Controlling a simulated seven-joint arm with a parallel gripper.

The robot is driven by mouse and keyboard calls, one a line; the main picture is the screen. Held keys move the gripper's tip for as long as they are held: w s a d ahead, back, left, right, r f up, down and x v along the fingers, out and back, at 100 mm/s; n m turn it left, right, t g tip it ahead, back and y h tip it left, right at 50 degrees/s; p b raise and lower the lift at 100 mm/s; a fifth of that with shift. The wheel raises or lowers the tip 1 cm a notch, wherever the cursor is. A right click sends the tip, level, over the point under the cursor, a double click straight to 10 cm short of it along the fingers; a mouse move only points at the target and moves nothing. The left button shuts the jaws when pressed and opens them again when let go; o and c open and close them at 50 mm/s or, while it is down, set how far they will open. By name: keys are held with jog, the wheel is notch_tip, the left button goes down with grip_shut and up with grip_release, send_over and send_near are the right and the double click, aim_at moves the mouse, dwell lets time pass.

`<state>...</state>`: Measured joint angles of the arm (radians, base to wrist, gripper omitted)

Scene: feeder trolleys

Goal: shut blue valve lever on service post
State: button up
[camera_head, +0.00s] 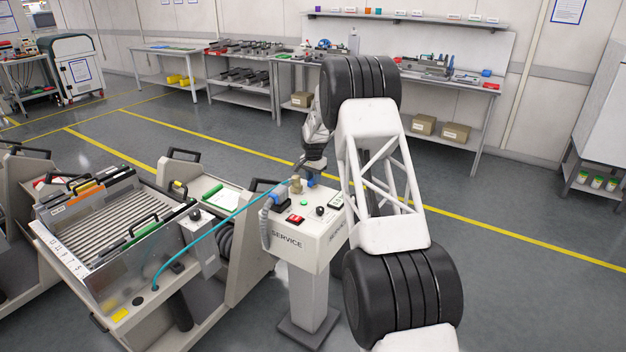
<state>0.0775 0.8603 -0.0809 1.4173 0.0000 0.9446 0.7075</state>
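The white service post (302,258) stands in the middle of the view, marked SERVICE on its front. On its top are a brass fitting (296,185), a red switch (295,219), a green button and dark knobs. A small blue part (311,181), which looks like the valve lever, shows beside the brass fitting, just below my gripper (311,168). Another blue part (277,198) sits at the post's left edge. My gripper points down over the back of the post top. Its fingers are small and dark, so I cannot tell whether they are open or touching the lever.
A teal hose (215,225) runs from the feeder trolley (110,235) at left up toward the post top. A grey hose (265,228) hangs on the post's left side. My arm blocks the view right of the post. Benches stand far back; open floor lies between.

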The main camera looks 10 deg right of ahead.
jog(key=c, duration=0.4)
jog(key=m, duration=0.5)
jog(key=shift+m, duration=0.4)
jog(key=m, duration=0.5)
jog(key=shift+m, duration=0.3)
jog(key=o, duration=0.7)
jog(key=shift+o, duration=0.2)
